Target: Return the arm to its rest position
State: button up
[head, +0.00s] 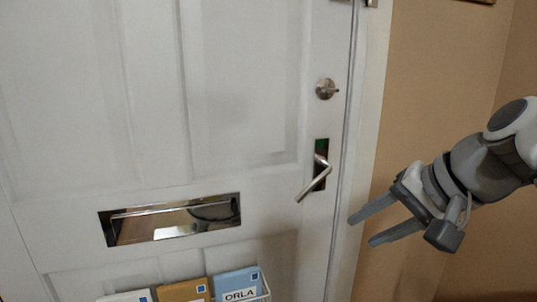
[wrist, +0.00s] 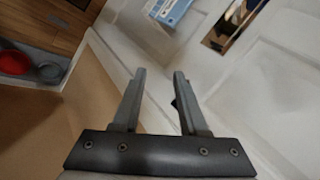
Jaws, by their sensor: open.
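My gripper (head: 362,228) is at the right of the head view, in front of the door frame and tan wall. Its two grey fingers are apart and point left, with nothing between them. In the wrist view, my gripper (wrist: 157,75) also shows open and empty, its fingers pointing at the white door surface. My arm comes in from the right edge of the head view. The gripper is to the right of and below the metal door handle (head: 315,180), apart from it in the picture.
The white door (head: 240,80) has a deadbolt (head: 326,89) and a mail slot (head: 170,221). Below the slot, a holder carries a blue packet marked ORLA (head: 237,284), a brown packet (head: 184,291) and a white one (head: 125,297). A red round item (wrist: 14,63) lies on a surface.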

jog(key=s+a+f+n+h, duration=0.2)
jog(key=s+f+n+h, duration=0.3)
jog(key=s+f+n, duration=0.4)
notch_tip(320, 180, up, 22)
jog(key=m+p, duration=0.2)
jog(key=p, duration=2.1)
jog(key=shift+w+d+g, duration=0.25)
jog(key=shift+d+g, duration=0.15)
jog(key=shift+d, duration=0.05)
